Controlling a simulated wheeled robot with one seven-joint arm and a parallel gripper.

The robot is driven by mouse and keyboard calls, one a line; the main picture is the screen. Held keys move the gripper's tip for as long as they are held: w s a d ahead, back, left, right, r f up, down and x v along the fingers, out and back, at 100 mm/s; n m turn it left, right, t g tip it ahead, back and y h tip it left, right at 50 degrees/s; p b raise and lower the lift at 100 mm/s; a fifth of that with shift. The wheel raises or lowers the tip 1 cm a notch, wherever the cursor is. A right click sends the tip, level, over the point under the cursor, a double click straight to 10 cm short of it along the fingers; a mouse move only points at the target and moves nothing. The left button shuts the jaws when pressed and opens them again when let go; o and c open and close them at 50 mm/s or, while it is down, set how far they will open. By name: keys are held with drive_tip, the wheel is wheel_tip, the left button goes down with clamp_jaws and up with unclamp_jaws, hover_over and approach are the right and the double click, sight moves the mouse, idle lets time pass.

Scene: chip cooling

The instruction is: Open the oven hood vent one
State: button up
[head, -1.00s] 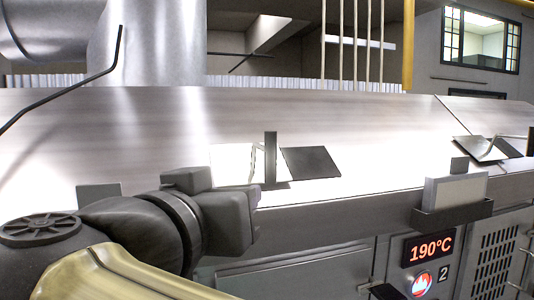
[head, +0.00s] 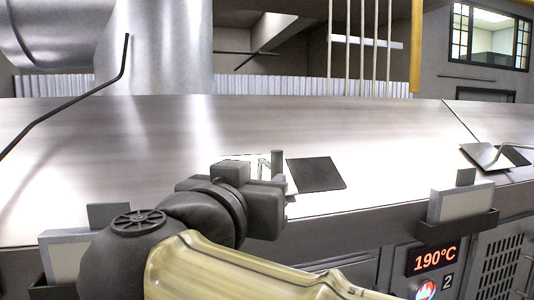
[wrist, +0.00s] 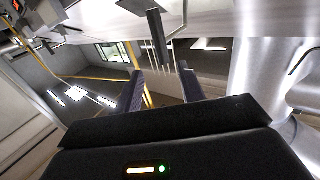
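The near hood vent on the sloping steel hood shows as a dark square (head: 318,174), with an upright handle (head: 277,163) just left of it. I cannot tell whether the dark square is a flap or an opening. My gripper (head: 286,184) is at the handle's lower left in the head view, its body covering part of the vent area and its fingers mostly hidden. In the wrist view, my gripper's two fingers (wrist: 163,76) are apart. A dark bar (wrist: 156,30), likely the handle, reaches down toward the gap between the fingertips. Contact cannot be told.
A second vent (head: 483,155) with a bent handle is on the hood at the right. Below are a grey box in a holder (head: 460,203) and an oven panel (head: 434,257) reading 190°C. A black rod (head: 75,95) and a steel duct (head: 160,50) stand at left.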

sight(275, 166)
drive_tip(key=p+x, duration=0.5)
drive_tip(key=x, duration=0.4)
drive_tip(key=shift+w+a+r, duration=0.1)
drive_tip(key=shift+p+x, duration=0.5)
drive_tip(key=shift+x, duration=0.3)
clamp_jaws()
